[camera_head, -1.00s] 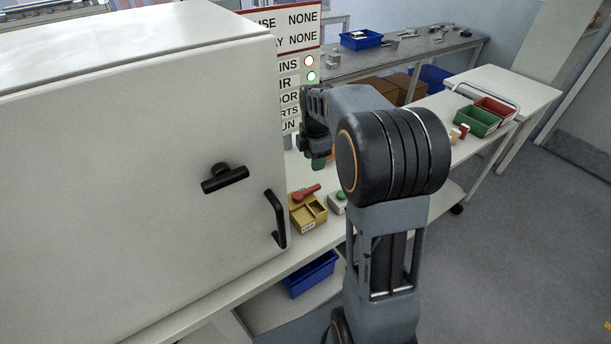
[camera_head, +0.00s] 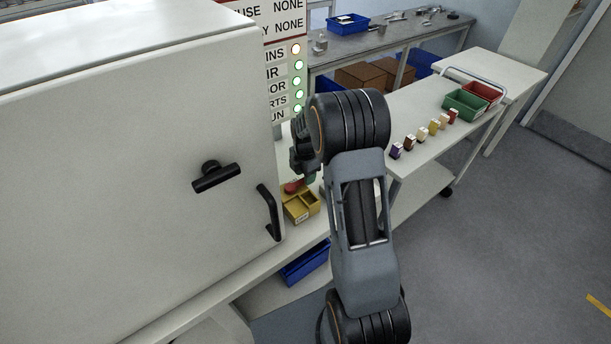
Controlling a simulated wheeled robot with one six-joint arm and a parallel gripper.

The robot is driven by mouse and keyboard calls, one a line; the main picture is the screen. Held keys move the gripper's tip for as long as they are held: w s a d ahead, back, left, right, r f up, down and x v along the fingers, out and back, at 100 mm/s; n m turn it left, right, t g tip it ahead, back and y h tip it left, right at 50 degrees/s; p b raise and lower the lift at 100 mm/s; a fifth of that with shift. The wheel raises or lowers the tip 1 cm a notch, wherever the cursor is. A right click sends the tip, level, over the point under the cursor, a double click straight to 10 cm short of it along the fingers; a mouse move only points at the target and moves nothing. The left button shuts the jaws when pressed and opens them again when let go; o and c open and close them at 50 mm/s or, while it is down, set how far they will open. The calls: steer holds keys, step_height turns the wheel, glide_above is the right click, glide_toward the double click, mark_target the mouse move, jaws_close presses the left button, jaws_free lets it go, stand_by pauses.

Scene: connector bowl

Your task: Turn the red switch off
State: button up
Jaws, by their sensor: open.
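The red switch (camera_head: 292,187) is a red handle on top of a yellow box (camera_head: 299,207), on the bench just right of the grey cabinet. Only part of the red handle shows; my arm hides its right end. My gripper (camera_head: 303,175) is just above and beside the red handle, partly hidden behind my own arm. It is open. I cannot tell whether it touches the handle.
A grey cabinet (camera_head: 110,190) with a black knob and a black handle (camera_head: 270,212) stands close on the left. Several small coloured blocks (camera_head: 432,128) line the bench, with a green bin (camera_head: 466,103) and a red bin (camera_head: 484,92) beyond. A status board (camera_head: 283,70) stands behind.

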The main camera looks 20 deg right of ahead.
steer(key=shift+f, duration=0.65)
jaws_close()
